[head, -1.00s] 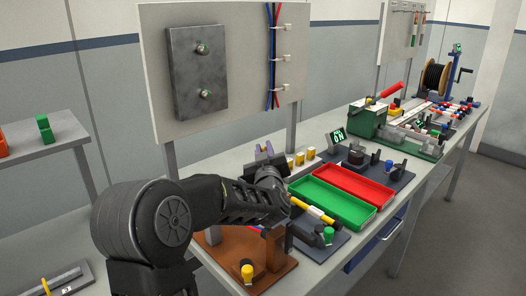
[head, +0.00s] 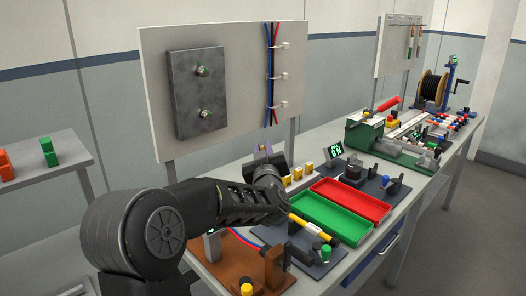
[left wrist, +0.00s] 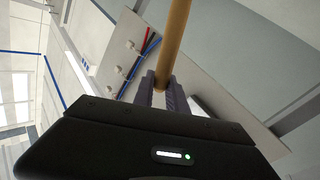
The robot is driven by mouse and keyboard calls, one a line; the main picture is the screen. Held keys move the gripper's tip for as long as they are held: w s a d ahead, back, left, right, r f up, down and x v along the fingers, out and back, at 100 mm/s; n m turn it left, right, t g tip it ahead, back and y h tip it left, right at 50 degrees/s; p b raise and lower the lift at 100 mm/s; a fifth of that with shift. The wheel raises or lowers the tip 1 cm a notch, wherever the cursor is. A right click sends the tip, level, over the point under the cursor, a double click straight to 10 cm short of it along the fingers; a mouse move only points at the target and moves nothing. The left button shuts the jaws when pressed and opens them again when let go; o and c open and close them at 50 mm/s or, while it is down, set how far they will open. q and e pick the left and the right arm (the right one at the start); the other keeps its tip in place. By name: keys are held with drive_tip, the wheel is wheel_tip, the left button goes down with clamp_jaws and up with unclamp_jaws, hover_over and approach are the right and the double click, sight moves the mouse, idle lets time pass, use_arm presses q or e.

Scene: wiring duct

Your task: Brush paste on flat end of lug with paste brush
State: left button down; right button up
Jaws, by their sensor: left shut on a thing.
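My left gripper (head: 264,150) reaches in from the left over the bench. Its purple-grey fingers also show in the left wrist view (left wrist: 160,92), shut on an orange-brown rod (left wrist: 177,40) that looks like the brush handle. The rod's brush end is hidden. In the head view my wrist hides most of the held rod. I cannot make out the lug or its flat end for certain. My right gripper is not in view.
A green tray (head: 350,240) and a red tray (head: 385,211) lie right of my wrist. A yellow rod with a white band (head: 298,221) lies near a dark base. A backboard (head: 235,45) stands behind. A green-based lever tool (head: 364,133) is farther along the bench.

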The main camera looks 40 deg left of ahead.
use_arm(q)
drive_tip(key=shift+r+p, duration=1.15)
drive_tip(key=shift+r, duration=0.4)
drive_tip(key=shift+f, duration=0.1)
